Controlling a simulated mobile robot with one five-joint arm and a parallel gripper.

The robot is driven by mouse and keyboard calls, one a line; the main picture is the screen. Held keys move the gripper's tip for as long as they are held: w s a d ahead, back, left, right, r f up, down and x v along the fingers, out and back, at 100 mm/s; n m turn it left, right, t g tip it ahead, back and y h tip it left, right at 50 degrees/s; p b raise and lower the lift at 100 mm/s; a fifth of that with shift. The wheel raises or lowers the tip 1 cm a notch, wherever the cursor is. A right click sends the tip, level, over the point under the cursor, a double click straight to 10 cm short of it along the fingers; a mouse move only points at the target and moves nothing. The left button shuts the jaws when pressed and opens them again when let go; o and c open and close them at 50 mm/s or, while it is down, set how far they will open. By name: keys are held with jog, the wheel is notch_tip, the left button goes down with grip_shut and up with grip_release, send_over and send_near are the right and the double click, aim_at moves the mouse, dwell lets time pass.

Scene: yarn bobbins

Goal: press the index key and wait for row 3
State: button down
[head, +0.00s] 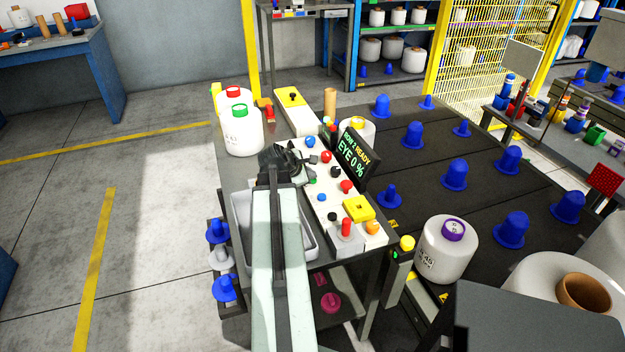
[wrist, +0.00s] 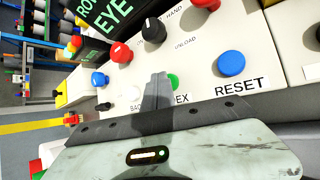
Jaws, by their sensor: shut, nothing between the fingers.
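The index key is a green button (wrist: 173,81) on a white control panel (wrist: 200,35). Its label is partly covered by my gripper, leaving "EX" readable. My gripper (wrist: 161,78) is shut and empty, its tips right beside the green button and overlapping its left side in the wrist view; I cannot tell if they touch it. In the head view my gripper (head: 300,170) is over the left edge of the panel. The display (head: 355,158) reads "ROW 2 READY" and "EYE 0 %".
A red button (wrist: 121,53) and black knob (wrist: 153,30) are beyond. A grey tray (head: 240,225) lies beneath my arm.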

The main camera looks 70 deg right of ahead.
dwell(0.4)
jog(key=shift+r+p, duration=0.9)
jog(key=shift+p, duration=0.05)
